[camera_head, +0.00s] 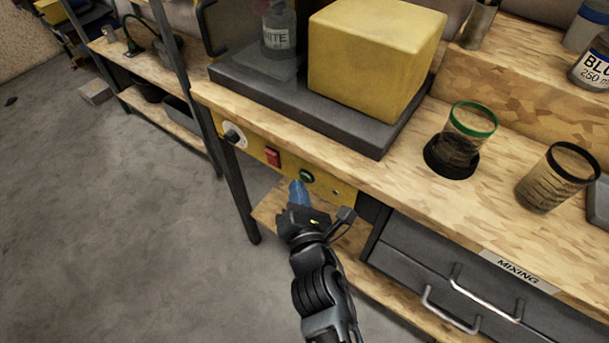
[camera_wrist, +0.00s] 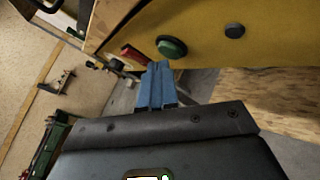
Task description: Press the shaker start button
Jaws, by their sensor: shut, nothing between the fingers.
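The shaker's yellow control panel (camera_head: 258,147) runs along the front edge of the wooden bench. It carries a green round button (camera_head: 307,176), a red switch (camera_head: 272,157) and a pale dial (camera_head: 234,135). In the wrist view the green button (camera_wrist: 172,47) sits just beyond the fingertips, with the red switch (camera_wrist: 134,54) to its left. My gripper (camera_head: 299,188) has blue fingers, shut and empty, just below and left of the green button. The fingertips (camera_wrist: 159,66) also show in the wrist view, below the button; whether they touch it I cannot tell.
A dark platform (camera_head: 262,86) on the bench bears a yellow block (camera_head: 365,60) and a bottle labelled WHITE (camera_head: 279,27). Two cups, green-rimmed (camera_head: 473,121) and black-rimmed (camera_head: 557,176), stand to the right. Grey drawers (camera_head: 440,268) with protruding handles lie below. Floor at left is open.

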